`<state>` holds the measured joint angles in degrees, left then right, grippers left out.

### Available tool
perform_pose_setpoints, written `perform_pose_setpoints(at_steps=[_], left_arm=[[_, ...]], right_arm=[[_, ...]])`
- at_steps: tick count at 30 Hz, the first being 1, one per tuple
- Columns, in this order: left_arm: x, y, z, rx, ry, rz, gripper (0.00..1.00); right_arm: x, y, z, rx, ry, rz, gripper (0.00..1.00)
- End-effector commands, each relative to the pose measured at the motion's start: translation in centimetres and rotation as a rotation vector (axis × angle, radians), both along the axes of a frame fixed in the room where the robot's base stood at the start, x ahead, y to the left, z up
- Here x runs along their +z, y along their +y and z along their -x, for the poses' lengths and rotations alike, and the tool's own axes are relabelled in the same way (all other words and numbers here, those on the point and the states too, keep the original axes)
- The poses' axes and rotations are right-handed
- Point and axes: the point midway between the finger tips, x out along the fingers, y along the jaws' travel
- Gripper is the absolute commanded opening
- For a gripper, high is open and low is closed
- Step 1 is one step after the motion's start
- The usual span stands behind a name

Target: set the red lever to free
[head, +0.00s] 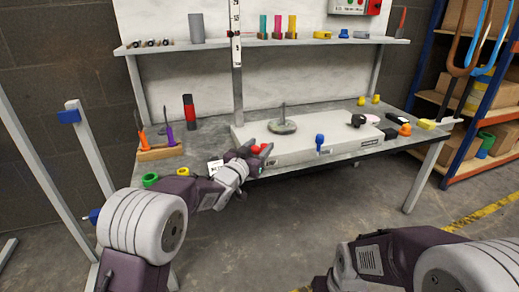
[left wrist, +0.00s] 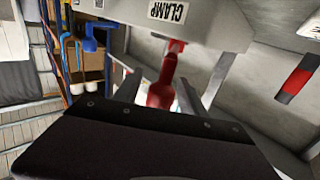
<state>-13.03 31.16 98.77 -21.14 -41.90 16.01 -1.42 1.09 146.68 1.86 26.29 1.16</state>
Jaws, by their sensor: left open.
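The red lever (head: 257,149) is on the front of the pale grey box (head: 345,140) on the bench. It also shows in the left wrist view (left wrist: 161,90), mounted below a label reading CLAMP (left wrist: 168,11). My left gripper (head: 258,156) is open at the lever, with its fingers on either side of it. I cannot tell whether they touch it. The gripper partly hides the lever in the head view. My right arm is at the lower right of the head view, and its gripper is not visible.
A blue lever (head: 319,142) is on the same box front, right of the red one. A disc with an upright pin (head: 282,126) sits on the box. A screwdriver holder (head: 160,152) and a red-black cylinder (head: 189,112) stand left on the bench. The floor in front is clear.

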Motion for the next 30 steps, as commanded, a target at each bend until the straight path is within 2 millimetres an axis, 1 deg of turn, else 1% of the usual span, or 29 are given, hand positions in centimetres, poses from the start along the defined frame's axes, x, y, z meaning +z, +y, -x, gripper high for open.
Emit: perform_pose_setpoints(at_steps=[4,5,6,8,9,10,30], left_arm=[[0.03,0.02,0.01,0.0,0.0,0.0,0.49],[0.04,0.02,0.01,0.0,0.0,0.0,0.4],[0.04,0.02,0.02,0.0,0.0,0.0,0.29],[0.04,0.03,0.02,0.0,0.0,0.0,0.12],[0.04,0.03,0.02,0.0,0.0,0.0,0.01],[0.04,0.04,0.03,0.0,0.0,0.0,0.0],[0.02,0.05,0.03,0.001,0.0,0.001,0.0]], right_arm=[[0.05,0.0,0.0,0.0,0.0,0.0,0.36],[0.05,0.0,0.0,0.0,0.0,0.0,0.36],[0.05,0.0,0.0,0.0,0.0,0.0,0.36],[0.05,0.0,0.0,0.0,0.0,0.0,0.36],[0.05,0.0,0.0,0.0,0.0,0.0,0.36],[0.05,0.0,0.0,0.0,0.0,0.0,0.36],[0.04,0.0,-0.01,0.0,0.0,0.0,0.36]])
